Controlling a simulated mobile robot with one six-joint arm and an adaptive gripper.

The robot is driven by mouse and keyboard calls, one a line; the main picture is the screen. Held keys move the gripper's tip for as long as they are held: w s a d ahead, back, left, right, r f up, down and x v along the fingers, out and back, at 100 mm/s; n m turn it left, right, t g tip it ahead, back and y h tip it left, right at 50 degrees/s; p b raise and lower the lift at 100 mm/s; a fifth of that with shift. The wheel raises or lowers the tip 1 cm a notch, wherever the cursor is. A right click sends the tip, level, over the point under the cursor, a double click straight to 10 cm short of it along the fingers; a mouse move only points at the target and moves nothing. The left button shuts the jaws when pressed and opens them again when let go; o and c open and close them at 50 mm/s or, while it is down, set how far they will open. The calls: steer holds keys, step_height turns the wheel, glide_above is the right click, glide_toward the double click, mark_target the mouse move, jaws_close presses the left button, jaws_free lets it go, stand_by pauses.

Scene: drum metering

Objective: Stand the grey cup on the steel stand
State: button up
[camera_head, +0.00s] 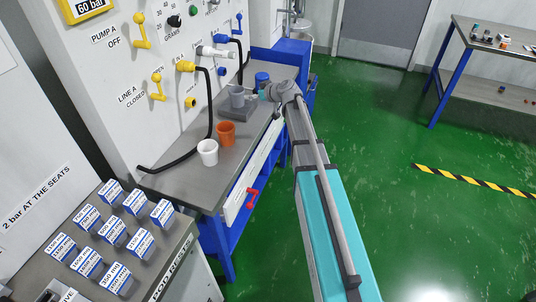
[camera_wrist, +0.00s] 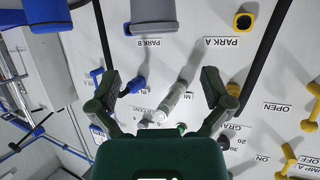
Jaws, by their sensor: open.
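The grey cup (camera_head: 237,95) is upright on the bench, at the grey steel stand (camera_head: 236,112). It appears to stand on top of the stand, though its base contact is too small to tell. My gripper (camera_head: 262,95) is just right of the cup, apart from it as far as I can see. In the wrist view, which is upside down, my gripper (camera_wrist: 160,80) has its fingers spread with nothing held between them. A grey cup-like body (camera_wrist: 153,14) shows at the top edge, beyond the fingers, partly cut off. The stand is not clear there.
A white cup (camera_head: 207,152) and an orange cup (camera_head: 226,133) stand nearer on the bench; a blue cup (camera_head: 262,79) stands behind. The panel has a white nozzle (camera_head: 215,52), yellow valves and a black hose (camera_head: 205,115) hanging to the bench.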

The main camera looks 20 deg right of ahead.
steer(key=s+a+f+g, duration=0.1)
steer(key=s, duration=0.2)
steer(key=s+a+f+g, duration=0.1)
steer(key=s+a+f, duration=0.1)
steer(key=s, duration=0.2)
steer(key=s+a+f+g, duration=0.2)
steer(key=s, duration=0.1)
steer(key=shift+s+m+h, duration=0.35)
steer(key=shift+m+h, duration=0.05)
steer(key=s+f+m+g+h, duration=0.2)
steer(key=s+f+g+h, duration=0.1)
steer(key=s, duration=0.9)
steer(key=s+d+f+m+g+h, duration=0.1)
steer(key=s+f+m+g+h, duration=0.2)
steer(key=s, duration=0.9)
steer(key=shift+s+d+m+g, duration=0.3)
steer(key=shift+g, duration=0.3)
